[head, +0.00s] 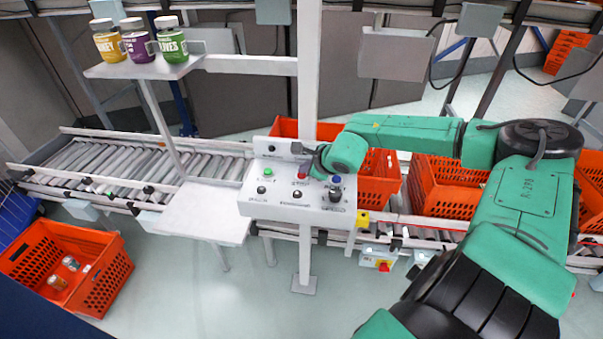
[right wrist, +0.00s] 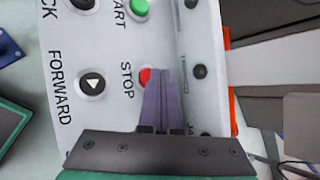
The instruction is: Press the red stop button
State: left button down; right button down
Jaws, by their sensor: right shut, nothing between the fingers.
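The red stop button (right wrist: 145,76) is on the white control panel (head: 272,208), beside the word STOP. In the right wrist view, the closed fingers of my right gripper (right wrist: 159,75) overlap the right part of the button; whether they touch it I cannot tell. In the head view, the red button (head: 302,175) shows just left of my right gripper (head: 315,165), which comes in from the right over the panel. The gripper is shut and empty. My left gripper is not in view.
A green start button (right wrist: 139,8) and a black forward button (right wrist: 93,82) are close by on the panel. Orange totes (head: 440,200) stand behind on the roller conveyor (head: 130,165). A shelf (head: 150,68) with three jars is at upper left.

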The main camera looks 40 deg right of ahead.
aim_at(305, 177)
jog(key=shift+r, duration=0.5)
notch_tip(305, 177, up, 5)
jog(key=p, duration=0.4)
jog(key=shift+r, duration=0.1)
dwell(0.6)
